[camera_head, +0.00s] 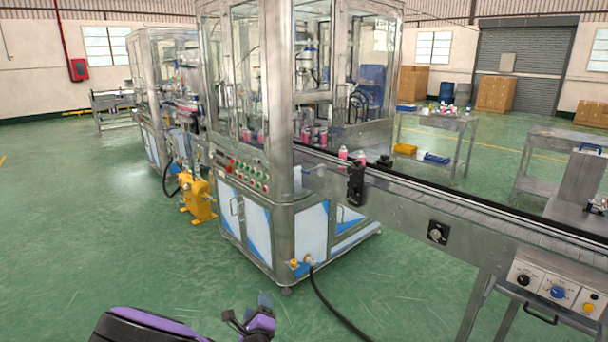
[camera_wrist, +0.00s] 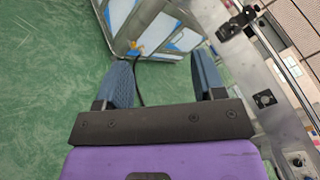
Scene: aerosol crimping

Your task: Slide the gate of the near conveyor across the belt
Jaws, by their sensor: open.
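The near conveyor (camera_head: 460,225) runs from the glass-walled machine towards the lower right. A black block-like fitting (camera_head: 357,184) is on its near side by the machine; it looks like the gate, but I cannot tell for sure. It also shows at the top right of the wrist view (camera_wrist: 234,27). Pink-capped cans (camera_head: 343,153) stand on the belt beyond it. My gripper (camera_head: 263,312) is low at the bottom of the head view, well apart from the conveyor. In the wrist view its two blue-grey fingers (camera_wrist: 166,75) are spread wide with nothing between them.
The machine's cabinet (camera_head: 297,235) stands left of the conveyor. A black hose (camera_head: 330,305) runs from it along the floor. A control box (camera_head: 555,287) with knobs hangs under the conveyor at the lower right. Green floor (camera_head: 400,290) lies open before the conveyor.

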